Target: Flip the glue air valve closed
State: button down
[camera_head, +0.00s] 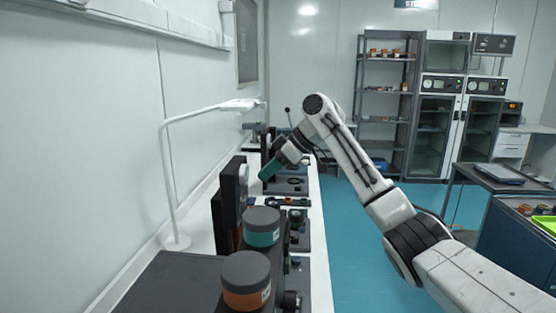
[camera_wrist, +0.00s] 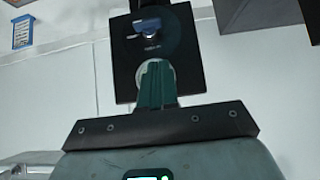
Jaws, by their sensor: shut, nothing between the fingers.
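A dark upright panel (camera_wrist: 188,78) fills the middle of the wrist view. A small blue lever-like part (camera_wrist: 148,25) on a dark round base sits on its upper half; it looks like the valve, with its lever lying roughly crosswise. A pale round part (camera_wrist: 144,68) is partly hidden behind my fingers. My gripper (camera_wrist: 157,72) has its green fingers shut and empty, pointing at the panel below the blue part; I cannot tell whether they touch it. In the head view my gripper (camera_head: 266,175) is just right of the dark panel (camera_head: 232,192), near a pale round part (camera_head: 243,174).
Two dark-lidded jars, one teal-banded (camera_head: 261,229) and one orange-banded (camera_head: 247,283), stand nearer on the bench. A white lamp (camera_head: 168,180) stands left by the wall. Several small devices (camera_head: 290,186) lie beyond and beside my gripper. The blue floor (camera_head: 355,260) right of the bench is clear.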

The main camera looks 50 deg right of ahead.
aim_at(250, 202)
jog(key=shift+w+a+f+p, duration=0.25)
jog(key=shift+w+f+p, duration=0.1)
jog(key=shift+f, duration=0.75)
jog(key=shift+w+a+f+p, duration=0.25)
jog(key=shift+w+f+p, duration=0.05)
jog(key=shift+f, duration=0.75)
jog(key=shift+w+a+f+p, duration=0.25)
jog(key=shift+w+f+p, duration=0.1)
jog(key=shift+f, duration=0.75)
jog(key=shift+f+b, duration=0.15)
jog(key=shift+b, duration=0.15)
